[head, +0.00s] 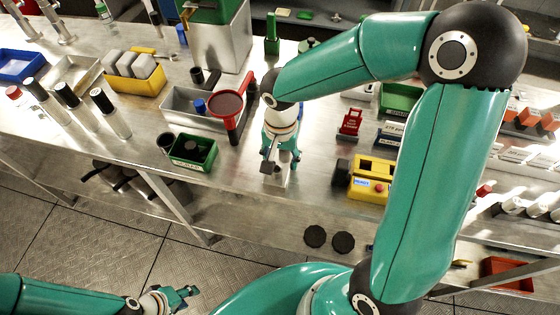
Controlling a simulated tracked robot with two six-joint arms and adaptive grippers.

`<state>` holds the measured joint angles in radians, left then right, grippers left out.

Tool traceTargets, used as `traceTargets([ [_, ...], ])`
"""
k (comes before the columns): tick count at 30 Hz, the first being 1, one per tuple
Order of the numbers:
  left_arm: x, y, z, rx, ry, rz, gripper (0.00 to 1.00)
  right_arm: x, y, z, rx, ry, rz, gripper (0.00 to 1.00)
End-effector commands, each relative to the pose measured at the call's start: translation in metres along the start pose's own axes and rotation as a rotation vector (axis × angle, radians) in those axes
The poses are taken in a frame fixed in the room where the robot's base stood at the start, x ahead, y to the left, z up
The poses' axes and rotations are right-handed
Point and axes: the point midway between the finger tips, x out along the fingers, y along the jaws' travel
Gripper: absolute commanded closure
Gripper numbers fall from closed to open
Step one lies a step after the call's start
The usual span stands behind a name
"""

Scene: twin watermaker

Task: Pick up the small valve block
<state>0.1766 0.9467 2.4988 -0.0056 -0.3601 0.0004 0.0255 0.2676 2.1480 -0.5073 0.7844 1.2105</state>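My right gripper (282,163) points down at the front edge of the steel bench. A small grey metal block (277,180), perhaps the valve block, shows just below and between its fingers. The gripper and wrist hide part of it. I cannot tell whether the fingers touch it or are closed on it. My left gripper (184,296) is low at the bottom left, over the floor in front of the bench and far from the block. It appears to hold nothing; its finger opening is too small to read.
Left of my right gripper are a red round-topped tool (228,104), a green bin (193,151) and a grey tray (180,103). To the right are a yellow device (371,178) and a small red stand (350,122). Bare bench (235,172) lies between the green bin and the gripper.

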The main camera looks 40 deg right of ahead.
Motion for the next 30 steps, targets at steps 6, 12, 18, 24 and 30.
traceTargets([
  [6, 0.0, 0.0, 0.0, 0.0, 0.0, 0.0, 0.6, 0.0, -0.001, 0.0, 0.001, 0.0, -0.002, 0.89],
  [12, 0.0, 0.0, 0.0, 0.0, 0.0, 0.0, 0.6, -0.002, -0.001, -0.001, 0.001, 0.003, -0.005, 1.0],
  [18, 0.0, 0.0, 0.0, 0.0, 0.0, 0.0, 0.6, -0.002, -0.001, -0.001, 0.002, 0.003, -0.005, 1.0],
  [24, -0.001, 0.0, 0.0, 0.0, 0.0, 0.0, 0.6, -0.009, -0.001, -0.001, 0.003, 0.004, -0.005, 1.0],
  [30, -0.001, 0.0, 0.0, 0.0, 0.0, 0.0, 0.6, -0.028, -0.001, -0.002, 0.002, 0.006, -0.007, 1.0],
])
